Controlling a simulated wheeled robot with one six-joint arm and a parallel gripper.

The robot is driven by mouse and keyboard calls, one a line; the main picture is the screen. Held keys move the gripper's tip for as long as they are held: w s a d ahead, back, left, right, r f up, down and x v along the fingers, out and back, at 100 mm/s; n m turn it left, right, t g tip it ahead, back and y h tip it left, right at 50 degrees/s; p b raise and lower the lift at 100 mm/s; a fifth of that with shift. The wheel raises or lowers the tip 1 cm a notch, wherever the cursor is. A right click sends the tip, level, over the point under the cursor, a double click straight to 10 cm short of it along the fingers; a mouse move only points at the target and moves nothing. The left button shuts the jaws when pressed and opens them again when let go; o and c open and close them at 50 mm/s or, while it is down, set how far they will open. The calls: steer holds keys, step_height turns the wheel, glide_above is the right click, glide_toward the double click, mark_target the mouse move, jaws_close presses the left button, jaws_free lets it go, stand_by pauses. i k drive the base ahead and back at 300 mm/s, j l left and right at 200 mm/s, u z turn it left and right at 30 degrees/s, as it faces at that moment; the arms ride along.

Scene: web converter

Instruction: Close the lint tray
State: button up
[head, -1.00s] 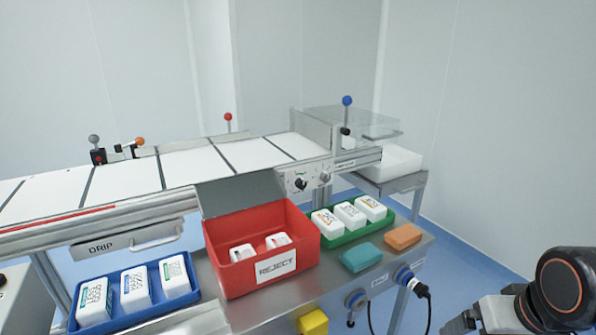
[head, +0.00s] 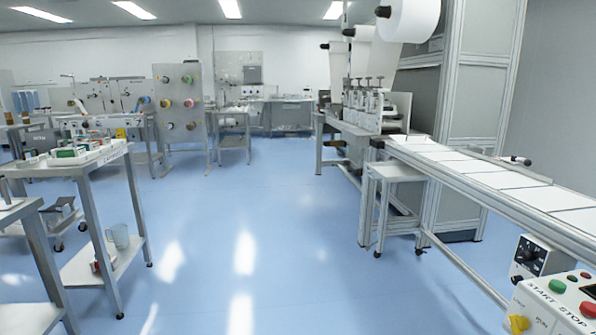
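No lint tray can be made out in the head view. The web converter (head: 365,115) stands right of centre at the back, with white rolls (head: 408,20) above it. Its conveyor (head: 500,182) runs toward me along the right side. My gripper is not in view.
A control box (head: 550,300) with START and STOP buttons is at the lower right. A steel cart (head: 80,170) with small boxes stands at the left, a clear jug (head: 118,236) on its lower shelf. A small steel stand (head: 395,170) is by the conveyor. The blue floor (head: 270,240) between is clear.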

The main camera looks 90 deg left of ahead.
mark_target(395, 171)
steer(key=u, duration=2.55)
